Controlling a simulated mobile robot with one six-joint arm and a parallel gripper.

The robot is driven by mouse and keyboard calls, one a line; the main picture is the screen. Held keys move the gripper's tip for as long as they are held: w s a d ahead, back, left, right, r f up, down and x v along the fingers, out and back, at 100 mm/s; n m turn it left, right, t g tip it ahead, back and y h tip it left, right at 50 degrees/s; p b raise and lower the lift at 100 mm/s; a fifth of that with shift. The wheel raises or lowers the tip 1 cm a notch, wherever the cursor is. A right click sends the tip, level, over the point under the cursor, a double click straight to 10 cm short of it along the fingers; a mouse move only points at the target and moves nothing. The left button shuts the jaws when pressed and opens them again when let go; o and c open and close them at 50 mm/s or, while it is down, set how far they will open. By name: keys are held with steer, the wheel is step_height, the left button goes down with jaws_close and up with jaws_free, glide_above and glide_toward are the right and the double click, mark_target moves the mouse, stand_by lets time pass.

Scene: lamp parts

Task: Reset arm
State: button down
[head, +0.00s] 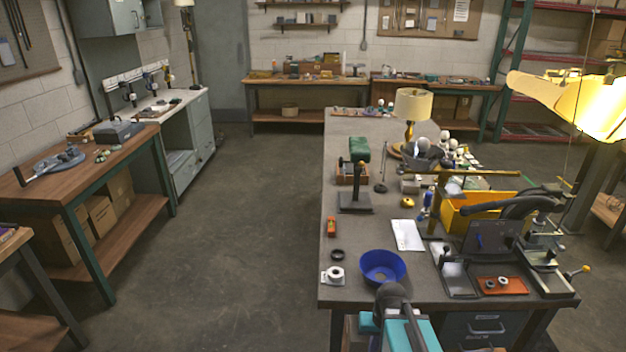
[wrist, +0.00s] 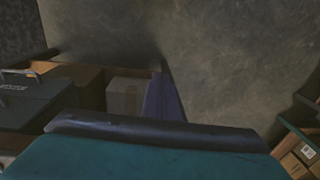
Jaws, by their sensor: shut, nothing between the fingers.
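My arm shows at the bottom of the head view as teal links (head: 408,335) with a dark rounded joint (head: 392,296) at the top. It is at the front edge of the grey workbench (head: 345,130), just in front of a blue bowl (head: 382,267). I cannot make out my gripper's fingers in either view. In the wrist view, a teal surface with a dark edge (wrist: 150,130) fills the bottom. Behind it are bare floor and cardboard boxes (wrist: 128,92).
The workbench holds a lit lamp (head: 413,105), a yellow bin (head: 470,212), a white roll (head: 336,274), an orange tray (head: 501,285) and a black stand (head: 356,192). A large yellow lamp shade (head: 580,100) is at right. The floor (head: 240,230) left of the bench is clear.

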steer(key=s+f+g+b, duration=0.2)
steer(key=s+f+b, duration=0.75)
steer(key=f, duration=0.85)
steer(key=s+f+g+h+b, duration=0.1)
steer(key=s+f+b, duration=0.6)
steer(key=f+b, duration=0.9)
steer(key=s+f+g+b, duration=0.2)
steer(key=s+f+b, duration=0.7)
steer(key=f, duration=1.2)
step_height(320, 180, up, 15)
steer(key=s+a+g+p, duration=0.1)
steer(key=p, duration=1.3)
steer(key=shift+s+n, duration=0.2)
steer(key=shift+n, duration=0.1)
steer(key=shift+a, duration=0.1)
